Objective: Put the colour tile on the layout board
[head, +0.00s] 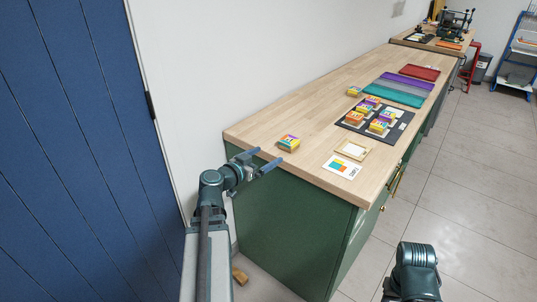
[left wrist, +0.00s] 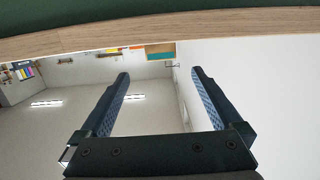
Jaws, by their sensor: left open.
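A colour tile (head: 289,143), a small block with a patterned top in yellow, purple and teal, lies on the wooden counter near its near-left edge. The dark layout board (head: 397,129) lies farther along the counter and holds several similar tiles. My left gripper (head: 269,156) is open and empty at the counter's near edge, just left of the tile and apart from it. In the left wrist view its two fingers (left wrist: 160,78) stand wide apart with nothing between them; the tile does not show there. My right gripper is out of view.
Another small tile (head: 354,91) lies behind the board. A light wooden frame (head: 352,149) and a printed card (head: 342,166) lie on the front side. Purple, grey and teal sheets (head: 398,89) and a red tray (head: 420,72) lie beyond. The counter edge (left wrist: 160,23) crosses the wrist view.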

